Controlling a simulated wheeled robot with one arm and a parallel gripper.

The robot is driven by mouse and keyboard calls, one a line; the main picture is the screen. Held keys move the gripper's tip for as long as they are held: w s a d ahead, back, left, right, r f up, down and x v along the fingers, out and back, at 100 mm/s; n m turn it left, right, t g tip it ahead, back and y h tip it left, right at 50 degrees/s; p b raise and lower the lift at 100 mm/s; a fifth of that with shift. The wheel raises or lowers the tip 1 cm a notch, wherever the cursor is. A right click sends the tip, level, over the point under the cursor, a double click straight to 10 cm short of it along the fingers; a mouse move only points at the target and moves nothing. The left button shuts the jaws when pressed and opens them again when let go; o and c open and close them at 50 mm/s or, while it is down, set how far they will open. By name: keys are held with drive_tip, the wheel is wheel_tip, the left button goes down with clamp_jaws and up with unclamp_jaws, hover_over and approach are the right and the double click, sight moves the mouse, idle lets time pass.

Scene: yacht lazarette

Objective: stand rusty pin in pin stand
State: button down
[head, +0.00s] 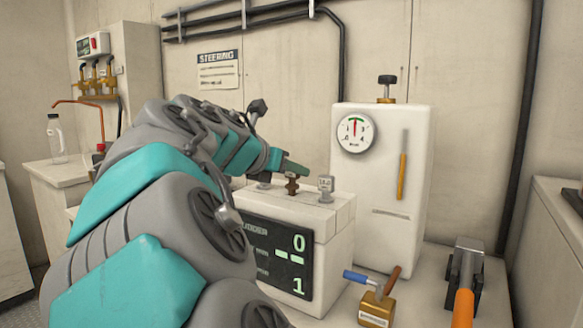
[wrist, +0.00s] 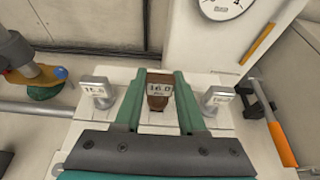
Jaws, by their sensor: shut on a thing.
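The rusty pin (head: 292,186) is brown, with a pale label reading about 16.0 in the wrist view (wrist: 158,102). My gripper (head: 293,168) is shut on it, with the green fingers on either side of it in the wrist view (wrist: 160,80). The pin is upright above the top of a white box (head: 338,212) with a number display, which appears to be the pin stand. I cannot tell whether its lower end is seated in the box or just above it. Silver labelled pins stand to its left (wrist: 95,93) and right (wrist: 216,98).
A tall white cabinet with a gauge (head: 355,133) stands behind the box. A brass block (head: 377,310) with a blue-handled tool and an orange-handled tool (head: 463,305) are at the right. A bottle (head: 56,140) stands on the left counter.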

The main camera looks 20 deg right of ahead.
drive_tip(key=shift+f, duration=0.45)
idle(0.4)
drive_tip(key=shift+c, duration=2.1)
unclamp_jaws()
drive_tip(key=shift+v, duration=3.9)
